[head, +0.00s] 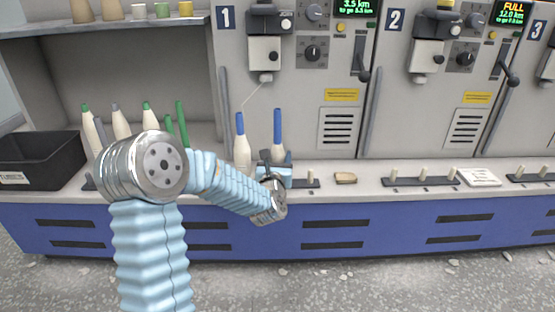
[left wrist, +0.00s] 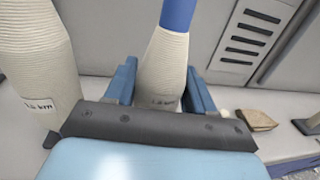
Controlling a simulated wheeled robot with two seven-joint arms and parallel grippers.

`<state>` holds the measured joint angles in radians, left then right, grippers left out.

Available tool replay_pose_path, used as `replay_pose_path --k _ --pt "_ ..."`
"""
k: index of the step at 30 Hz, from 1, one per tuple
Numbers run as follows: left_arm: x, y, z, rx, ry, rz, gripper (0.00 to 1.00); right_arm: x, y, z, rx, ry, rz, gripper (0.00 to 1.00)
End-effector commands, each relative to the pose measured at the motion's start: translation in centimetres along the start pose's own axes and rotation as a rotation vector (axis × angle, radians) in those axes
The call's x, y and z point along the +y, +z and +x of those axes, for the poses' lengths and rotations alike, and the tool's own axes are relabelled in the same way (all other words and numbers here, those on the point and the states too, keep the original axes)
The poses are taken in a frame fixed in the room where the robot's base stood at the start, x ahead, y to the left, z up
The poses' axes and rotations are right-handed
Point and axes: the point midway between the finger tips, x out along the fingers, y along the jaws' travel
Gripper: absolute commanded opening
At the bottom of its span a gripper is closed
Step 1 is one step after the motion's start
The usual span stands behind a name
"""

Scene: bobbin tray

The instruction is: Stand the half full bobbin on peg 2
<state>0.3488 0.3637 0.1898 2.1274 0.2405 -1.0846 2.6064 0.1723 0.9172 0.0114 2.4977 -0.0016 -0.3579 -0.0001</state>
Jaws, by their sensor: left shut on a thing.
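My left gripper (head: 274,171) is in front of machine 1, its blue fingers shut around a cream bobbin with a blue tip (head: 278,127). In the left wrist view this bobbin (left wrist: 164,68) stands between the fingers with a small label, too blurred to read surely. Its base is hidden by my gripper, so I cannot tell if it rests on a peg. A wider blue-tipped bobbin (head: 242,152) stands just left, also in the left wrist view (left wrist: 38,65). A bare peg (head: 310,176) shows right of my gripper. My right gripper is out of view.
A peg rail (head: 420,182) with bare pegs lies before machine 2. A tan block (head: 345,178) and a white paper pad (head: 479,177) lie on the counter. Several green- or grey-tipped bobbins (head: 121,122) and a black bin (head: 40,160) are at left. A thread runs to the wider bobbin.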

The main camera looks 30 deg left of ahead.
Motion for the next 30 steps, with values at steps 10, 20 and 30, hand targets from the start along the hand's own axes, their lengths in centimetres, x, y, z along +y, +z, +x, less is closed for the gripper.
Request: replay_pose_path --k 10,20,30 --pt "0.0 -0.5 0.0 0.0 0.0 0.0 0.22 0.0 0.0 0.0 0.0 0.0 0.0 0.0" --pt "0.0 -1.0 0.0 -0.001 0.0 0.0 0.6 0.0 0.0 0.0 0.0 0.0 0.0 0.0" --pt "0.0 -1.0 -0.1 0.0 0.0 0.0 0.65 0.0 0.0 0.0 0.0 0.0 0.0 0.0"
